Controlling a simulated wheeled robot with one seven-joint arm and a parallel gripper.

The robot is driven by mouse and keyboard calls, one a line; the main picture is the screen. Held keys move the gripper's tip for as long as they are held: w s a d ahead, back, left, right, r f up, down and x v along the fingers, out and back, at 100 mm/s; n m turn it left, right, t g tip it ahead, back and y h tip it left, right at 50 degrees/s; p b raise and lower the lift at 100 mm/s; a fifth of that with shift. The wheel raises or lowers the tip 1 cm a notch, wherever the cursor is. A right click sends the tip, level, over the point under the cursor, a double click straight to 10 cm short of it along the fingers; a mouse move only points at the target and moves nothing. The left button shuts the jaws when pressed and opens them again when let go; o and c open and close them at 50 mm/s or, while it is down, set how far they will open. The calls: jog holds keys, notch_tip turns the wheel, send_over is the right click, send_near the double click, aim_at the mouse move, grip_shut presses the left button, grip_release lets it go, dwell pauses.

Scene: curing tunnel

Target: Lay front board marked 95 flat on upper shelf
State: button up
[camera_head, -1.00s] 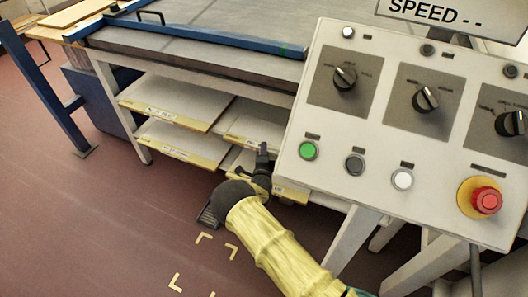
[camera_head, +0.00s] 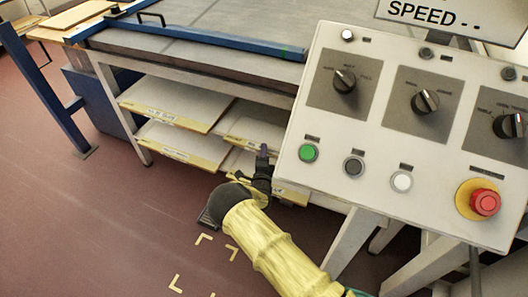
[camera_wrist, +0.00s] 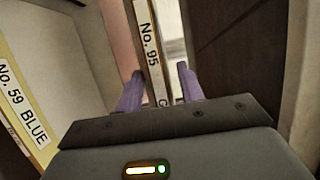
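The front board marked No. 95 (camera_wrist: 147,45) shows its narrow labelled edge in the wrist view, running between the two purple fingertips of my gripper (camera_wrist: 158,86). The fingers are apart, one on each side of this edge, with a gap visible on the right side. In the head view my gripper (camera_head: 263,158) is at the front of the right-hand boards under the table; it hides part of them, and the number 95 cannot be read there. The upper shelf level holds a pale board at left (camera_head: 175,103) and one at right (camera_head: 255,126).
A board marked No. 59 BLUE (camera_wrist: 22,105) is at left in the wrist view. A lower board (camera_head: 180,141) lies below the upper left one. The control panel (camera_head: 375,180) stands close right of my arm. Open floor (camera_head: 90,220) is at left.

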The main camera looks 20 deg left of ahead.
jog(key=p+v, duration=0.1)
jog(key=v, duration=0.9)
jog(key=shift+s+p, duration=0.35)
jog(key=shift+p, duration=0.05)
jog(key=shift+w+d, duration=0.1)
